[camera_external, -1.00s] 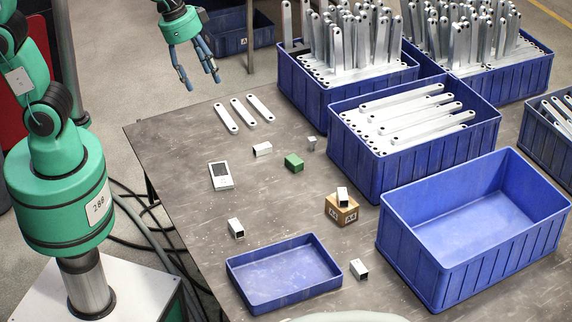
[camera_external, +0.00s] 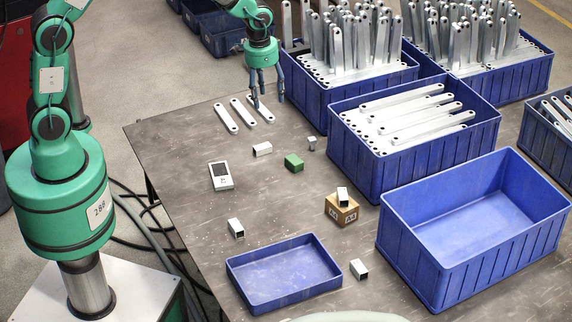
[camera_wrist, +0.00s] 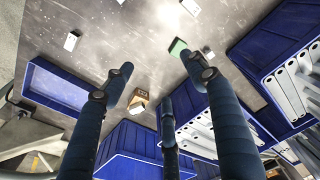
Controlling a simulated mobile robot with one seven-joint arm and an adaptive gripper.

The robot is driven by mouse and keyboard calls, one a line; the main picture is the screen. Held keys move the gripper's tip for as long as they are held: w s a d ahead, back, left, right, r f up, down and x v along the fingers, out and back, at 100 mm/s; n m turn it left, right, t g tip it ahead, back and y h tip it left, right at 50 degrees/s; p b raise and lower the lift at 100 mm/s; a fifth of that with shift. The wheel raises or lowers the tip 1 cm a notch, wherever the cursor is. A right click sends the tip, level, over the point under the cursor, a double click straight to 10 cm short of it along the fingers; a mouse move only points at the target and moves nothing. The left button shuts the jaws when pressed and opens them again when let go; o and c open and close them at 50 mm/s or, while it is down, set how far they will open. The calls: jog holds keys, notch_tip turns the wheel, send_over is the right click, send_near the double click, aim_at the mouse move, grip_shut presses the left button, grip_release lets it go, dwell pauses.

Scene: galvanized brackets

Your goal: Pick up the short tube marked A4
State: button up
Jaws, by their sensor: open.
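Several short silver tubes are on the table. One short tube (camera_external: 343,194) rests on a small cardboard box (camera_external: 346,215) whose labels seem to read A4; the tube's own marking is too small to read. My gripper (camera_external: 268,101) is open and empty, above the far edge of the table near the flat links, well away from the box. In the wrist view, the cardboard box (camera_wrist: 141,95) shows between the spread fingers (camera_wrist: 163,85).
A shallow blue tray (camera_external: 236,271) and a large empty blue bin (camera_external: 478,239) flank the box. A green block (camera_external: 293,162), a handheld device (camera_external: 220,176) and flat links (camera_external: 243,112) lie on the table. Bins of metal brackets (camera_external: 385,166) stand at the back and right.

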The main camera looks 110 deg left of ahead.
jog(key=n, duration=0.2)
send_over(263, 147)
notch_tip(263, 147, down, 15)
jog(key=shift+r+g+h+b, duration=0.15)
jog(key=shift+g+h+b, duration=0.15)
jog(key=shift+g, duration=0.1)
notch_tip(263, 147, down, 8)
jog(key=shift+d+f+b, duration=0.1)
jog(key=shift+f+b, duration=0.15)
jog(key=shift+b, duration=0.55)
jog(key=shift+f, duration=0.1)
jog(key=shift+f+b, duration=0.8)
jog(key=shift+f, duration=1.8)
jog(key=shift+c, duration=0.3)
